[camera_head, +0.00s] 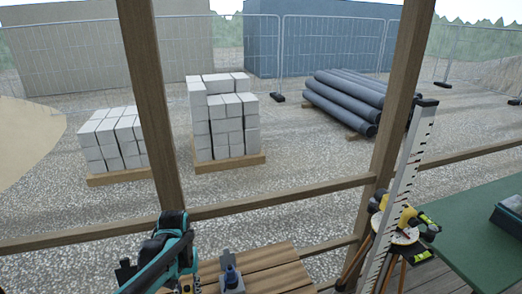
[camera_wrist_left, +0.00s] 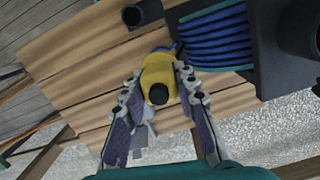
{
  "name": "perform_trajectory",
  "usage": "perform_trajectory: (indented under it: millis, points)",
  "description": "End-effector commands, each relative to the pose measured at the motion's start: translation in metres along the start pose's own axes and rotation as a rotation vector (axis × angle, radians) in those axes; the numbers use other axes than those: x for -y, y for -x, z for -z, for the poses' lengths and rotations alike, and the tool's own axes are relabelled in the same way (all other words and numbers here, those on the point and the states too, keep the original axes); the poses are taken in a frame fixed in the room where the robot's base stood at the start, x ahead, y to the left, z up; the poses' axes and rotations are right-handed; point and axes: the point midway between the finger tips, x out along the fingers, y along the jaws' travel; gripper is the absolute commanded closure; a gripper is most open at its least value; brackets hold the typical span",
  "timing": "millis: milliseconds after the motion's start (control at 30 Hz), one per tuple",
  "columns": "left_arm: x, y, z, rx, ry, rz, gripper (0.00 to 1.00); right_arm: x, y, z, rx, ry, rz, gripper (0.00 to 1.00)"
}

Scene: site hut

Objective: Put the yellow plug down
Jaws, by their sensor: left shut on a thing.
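The yellow plug (camera_wrist_left: 157,70) shows in the left wrist view, between the two fingers of my left gripper (camera_wrist_left: 158,88). It has a dark round end facing the camera. The gripper is shut on it, over a wooden plank bench (camera_wrist_left: 65,60). Whether the plug touches the planks is not clear. In the head view my left arm reaches in at the bottom, over the same bench (camera_head: 270,265); the plug cannot be made out there. My right gripper is in neither view.
Blue coiled cable (camera_wrist_left: 215,40) lies beside the plug, next to a dark body (camera_wrist_left: 270,65). A dark cylinder (camera_wrist_left: 132,16) stands on the planks. A grey item with a blue top (camera_head: 231,277) is on the bench. A tripod (camera_head: 385,245) and green table (camera_head: 480,225) are right.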

Motion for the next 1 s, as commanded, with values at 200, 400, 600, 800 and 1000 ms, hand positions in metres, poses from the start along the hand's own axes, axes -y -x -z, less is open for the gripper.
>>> perform_trajectory:
  millis: [200, 400, 600, 800, 1000]
  points:
    - [-0.015, -0.094, 0.014, 0.000, -0.071, 0.009, 1.00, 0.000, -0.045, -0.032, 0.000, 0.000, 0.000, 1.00]
    - [-0.025, -0.151, 0.019, 0.000, -0.124, 0.015, 1.00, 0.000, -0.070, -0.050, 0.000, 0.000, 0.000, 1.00]
    - [-0.030, -0.176, 0.020, 0.000, -0.149, 0.018, 1.00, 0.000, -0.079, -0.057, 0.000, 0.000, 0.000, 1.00]
    - [-0.030, -0.178, 0.020, 0.001, -0.154, 0.018, 1.00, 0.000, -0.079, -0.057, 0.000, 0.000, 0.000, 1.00]
    - [-0.027, -0.174, 0.017, 0.000, -0.143, 0.017, 1.00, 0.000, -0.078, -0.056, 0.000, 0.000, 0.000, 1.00]
